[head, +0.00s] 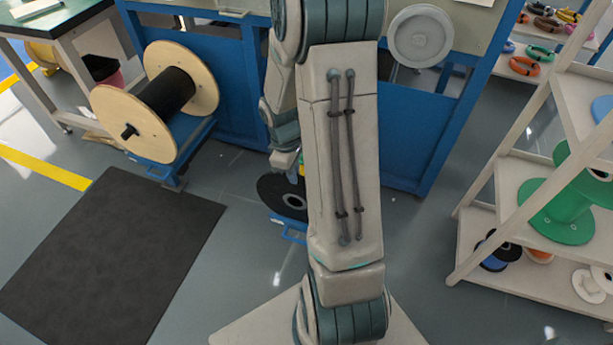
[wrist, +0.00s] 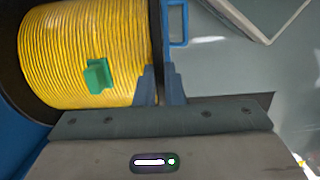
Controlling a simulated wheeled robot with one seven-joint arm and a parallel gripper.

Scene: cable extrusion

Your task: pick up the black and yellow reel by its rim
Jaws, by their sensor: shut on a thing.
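The black and yellow reel shows in the wrist view as a ribbed yellow winding (wrist: 90,50) with a green piece (wrist: 97,76) on it and black flanges at its sides. My gripper (wrist: 161,84) has one finger on each side of the thin right flange rim and is shut on it. In the head view the black flange of the reel (head: 272,190) shows low behind my arm, with a little yellow above it. My arm hides most of the reel and the fingertips there.
A blue stand (head: 288,231) is under the reel. A large wooden spool (head: 160,100) on a blue frame stands at left, by a dark mat (head: 110,260). A blue bench (head: 410,120) is behind, and a shelf (head: 515,190) with reels at right.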

